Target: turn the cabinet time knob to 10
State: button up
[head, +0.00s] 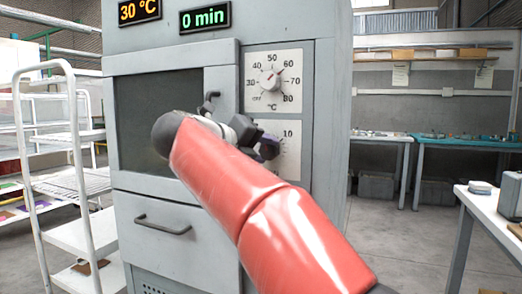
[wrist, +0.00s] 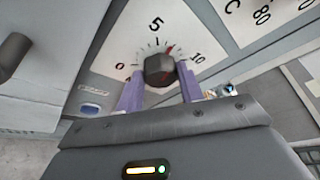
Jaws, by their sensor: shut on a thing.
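The time knob (wrist: 159,70) is dark and round, on a white dial plate (wrist: 182,30) marked 0, 5 and 10 in the wrist view. Its red pointer stands between 5 and 10. My gripper (wrist: 160,75) has its two purple fingers on either side of the knob, shut on it. In the head view my gripper (head: 268,148) is at the lower dial plate (head: 290,136) of the grey cabinet (head: 222,60); the knob is mostly hidden there by my arm and gripper.
The temperature knob (head: 270,81) sits above the time dial. The displays read 30 °C (head: 139,11) and 0 min (head: 205,18). A dark hooked door handle (head: 210,100) is close to the left of my gripper. A white rack (head: 75,160) stands left.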

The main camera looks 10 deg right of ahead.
jog(key=m+y, duration=0.1)
jog(key=m, duration=0.1)
jog(key=m+y, duration=0.1)
jog(key=m, duration=0.1)
jog(key=shift+s+d+t+b, duration=0.1)
jog(key=shift+d+t+b, duration=0.1)
jog(key=shift+t+b, duration=0.15)
jog(key=m+y+b, duration=0.1)
jog(key=m, duration=0.1)
jog(key=m+t+y, duration=0.1)
jog(key=m+y, duration=0.1)
jog(key=shift+s+d+b, duration=0.15)
jog(key=shift+d+b, duration=0.05)
jog(key=shift+b, duration=0.15)
dwell(0.3)
jog(key=o, duration=1)
jog(key=shift+r, duration=0.1)
jog(key=shift+t, duration=0.25)
jog(key=v, duration=0.7)
jog(key=shift+s+r+p, duration=0.2)
jog(key=shift+s+p, duration=0.1)
jog(key=shift+s, duration=0.05)
